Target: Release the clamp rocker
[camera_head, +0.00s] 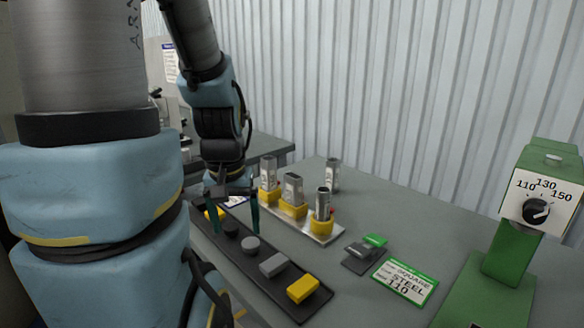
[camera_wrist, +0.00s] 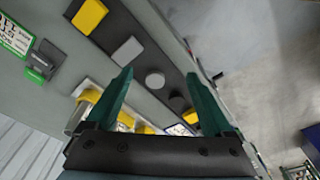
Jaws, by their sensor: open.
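A small two-part block, dark grey (camera_head: 359,258) with a green end (camera_head: 375,240), lies on the table in the head view and looks like the clamp rocker. It also shows at the left of the wrist view (camera_wrist: 42,60). Which way it is tilted I cannot tell. My gripper (camera_head: 235,222) is open and empty, its green fingers pointing down over the black strip at the left, well away from the rocker. In the wrist view the fingers (camera_wrist: 158,75) are apart, with a round grey pad (camera_wrist: 155,80) of the strip between them.
The black strip (camera_head: 236,262) carries grey, black and yellow pads. A metal plate holds metal tubes (camera_head: 293,188) in yellow sockets; another tube (camera_head: 333,172) stands behind. A green card (camera_head: 404,283) reads "SQUARE STEEL 110". A green dial stand (camera_head: 512,250) is at right.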

